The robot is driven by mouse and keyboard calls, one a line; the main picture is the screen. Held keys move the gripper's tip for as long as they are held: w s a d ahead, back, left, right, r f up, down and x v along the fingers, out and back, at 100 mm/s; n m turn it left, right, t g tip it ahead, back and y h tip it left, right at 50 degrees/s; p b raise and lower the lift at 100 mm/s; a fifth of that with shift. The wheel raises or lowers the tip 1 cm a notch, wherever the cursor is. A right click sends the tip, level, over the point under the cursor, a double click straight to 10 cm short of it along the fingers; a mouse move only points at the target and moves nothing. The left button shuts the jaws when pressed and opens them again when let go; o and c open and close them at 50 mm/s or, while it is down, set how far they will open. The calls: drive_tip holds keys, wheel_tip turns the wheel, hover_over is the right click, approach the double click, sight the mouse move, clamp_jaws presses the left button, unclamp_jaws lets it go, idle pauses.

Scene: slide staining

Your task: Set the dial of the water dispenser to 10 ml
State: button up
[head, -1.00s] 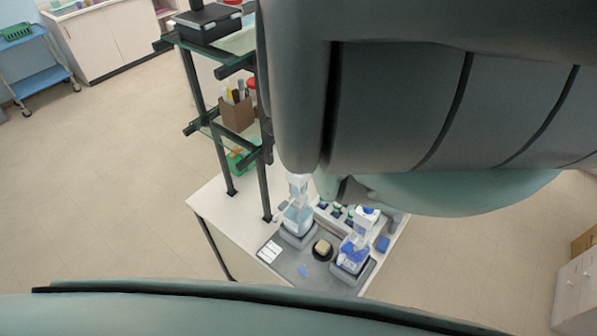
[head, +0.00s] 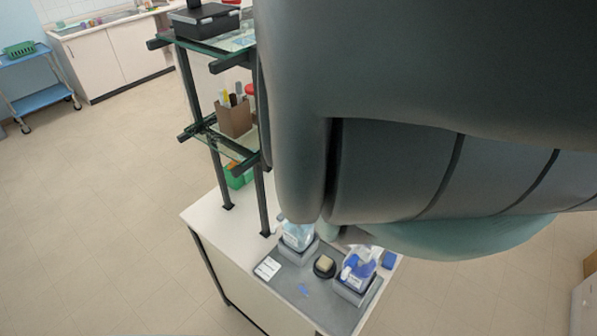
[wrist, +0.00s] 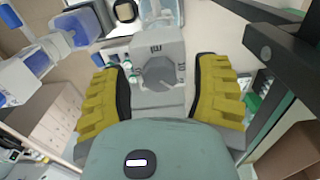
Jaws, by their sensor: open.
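In the wrist view a grey dispenser head with a round grey dial (wrist: 158,73) lies between my fingers. My gripper (wrist: 160,82) is open, with one yellow-padded finger on each side of the head; contact cannot be told. In the head view a dispenser with a clear, pale-blue bottle (head: 297,236) stands on a grey base, its top hidden by my arm. A second dispenser with blue parts (head: 357,267) stands to its right and also shows in the wrist view (wrist: 72,30). No readable label tells which holds water.
A grey tray (head: 300,300) carries both dispensers, a dark round dish (head: 324,267) and a white label card. A dark-framed shelf (head: 210,165) stands close on the left and shows at the wrist view's right. Floor left of the bench is clear.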

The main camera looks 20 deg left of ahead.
clamp_jaws()
idle(0.4)
drive_tip(key=shift+n, duration=0.3)
drive_tip(key=n+b, duration=0.1)
drive_tip(key=n, duration=0.2)
drive_tip(key=shift+f+n, duration=0.1)
drive_tip(key=shift+n, duration=0.2)
drive_tip(key=shift+n+b, duration=0.55)
drive_tip(key=shift+n, duration=0.65)
drive_tip(key=shift+n+b, duration=0.7)
drive_tip(key=shift+n, duration=0.4)
